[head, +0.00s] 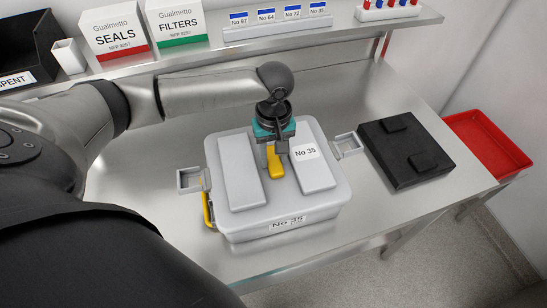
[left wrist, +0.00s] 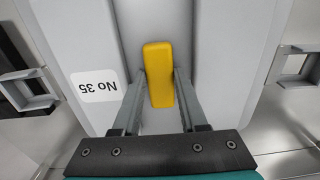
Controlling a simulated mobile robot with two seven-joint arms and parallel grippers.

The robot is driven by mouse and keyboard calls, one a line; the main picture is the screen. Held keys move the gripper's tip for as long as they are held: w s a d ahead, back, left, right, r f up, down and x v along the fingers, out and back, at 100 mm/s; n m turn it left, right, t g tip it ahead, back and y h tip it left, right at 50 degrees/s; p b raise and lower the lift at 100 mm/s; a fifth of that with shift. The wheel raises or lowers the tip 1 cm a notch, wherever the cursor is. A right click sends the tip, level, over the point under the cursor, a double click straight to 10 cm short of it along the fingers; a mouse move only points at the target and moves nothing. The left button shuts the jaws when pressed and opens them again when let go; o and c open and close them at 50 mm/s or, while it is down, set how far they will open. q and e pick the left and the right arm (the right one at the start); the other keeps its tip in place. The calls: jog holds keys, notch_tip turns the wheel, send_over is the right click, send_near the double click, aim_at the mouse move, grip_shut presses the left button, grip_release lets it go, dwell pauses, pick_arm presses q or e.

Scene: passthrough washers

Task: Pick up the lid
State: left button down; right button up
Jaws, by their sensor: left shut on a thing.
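The lid (head: 241,172) is light grey with two raised panels and a "No 35" label, and it lies on a grey box (head: 250,230) also labelled "No 35". A yellow handle (head: 275,161) stands in the channel at the lid's middle. My left gripper (head: 275,160) reaches down from above and is shut on this handle. In the left wrist view, the two fingers (left wrist: 157,90) sit on either side of the yellow handle (left wrist: 158,72). The lid (left wrist: 220,60) fills much of that view. My right gripper is not in view.
Square grey brackets (head: 189,179) stick out at the box's sides, with a yellow latch (head: 208,210) at the left. A black case (head: 407,150) lies to the right, beside a red tray (head: 490,140). A shelf at the back holds SEALS (head: 117,30) and FILTERS (head: 177,22) boxes.

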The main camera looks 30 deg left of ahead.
pick_arm(q)
notch_tip(320, 180, up, 20)
jog(key=p, duration=0.2)
jog(key=shift+r, duration=0.1)
dwell(0.5)
notch_tip(320, 180, up, 5)
jog(key=p, duration=0.8)
send_over(274, 160)
dwell(0.7)
